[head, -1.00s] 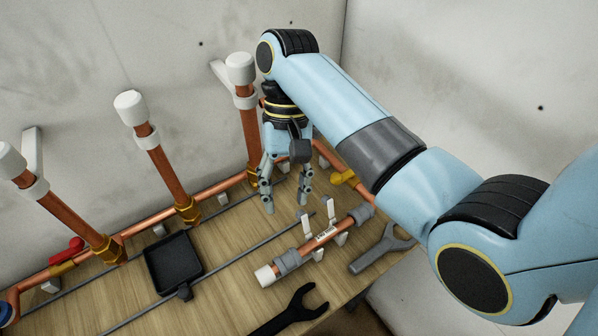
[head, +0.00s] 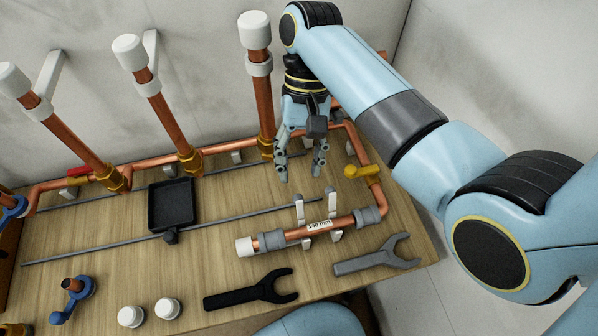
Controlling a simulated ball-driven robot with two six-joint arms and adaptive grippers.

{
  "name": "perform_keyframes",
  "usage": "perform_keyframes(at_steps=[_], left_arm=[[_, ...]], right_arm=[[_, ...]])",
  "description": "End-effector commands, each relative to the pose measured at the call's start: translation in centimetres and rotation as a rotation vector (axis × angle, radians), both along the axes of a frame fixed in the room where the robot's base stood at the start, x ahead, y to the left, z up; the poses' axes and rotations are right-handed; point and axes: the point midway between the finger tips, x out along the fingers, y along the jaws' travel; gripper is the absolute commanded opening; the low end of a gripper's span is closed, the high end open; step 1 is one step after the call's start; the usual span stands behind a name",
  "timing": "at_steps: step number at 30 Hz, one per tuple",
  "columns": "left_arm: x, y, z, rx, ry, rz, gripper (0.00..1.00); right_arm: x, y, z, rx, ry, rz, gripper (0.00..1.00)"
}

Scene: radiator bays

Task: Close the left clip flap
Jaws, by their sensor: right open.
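A copper pipe piece with a white end cap and a "140 mm" label (head: 319,226) lies across two white clips on the wooden bench. The left clip's flap (head: 299,206) stands upright behind the pipe. The right clip's flap (head: 330,195) also stands up. My right gripper (head: 301,178) points down, open and empty, with its fingertips appearing just above and behind the left flap. I see no contact, but the exact gap is hard to judge. My left gripper is out of view.
Three capped upright copper pipes (head: 170,122) stand behind. A yellow-handled valve (head: 363,172) is right of the gripper. A black tray (head: 173,204), black wrench (head: 250,289), grey wrench (head: 376,257) and two white caps (head: 148,312) lie on the bench. Thin grey rods (head: 110,246) cross it.

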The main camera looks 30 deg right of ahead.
Motion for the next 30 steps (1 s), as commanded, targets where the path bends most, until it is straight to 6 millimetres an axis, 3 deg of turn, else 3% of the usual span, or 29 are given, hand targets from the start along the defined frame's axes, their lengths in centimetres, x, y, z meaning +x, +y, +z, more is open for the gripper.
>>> perform_keyframes(at_steps=[9, 21, 30], left_arm=[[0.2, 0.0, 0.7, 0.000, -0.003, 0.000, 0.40], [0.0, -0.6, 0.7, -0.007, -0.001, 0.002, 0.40], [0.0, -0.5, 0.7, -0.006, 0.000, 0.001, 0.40]], right_arm=[[-1.8, 1.3, -4.8, -0.001, 0.001, 0.001, 0.43], [-2.1, 1.6, -5.9, -0.002, -0.002, 0.000, 0.43], [-2.1, 1.6, -5.9, -0.002, -0.002, 0.000, 0.06]])
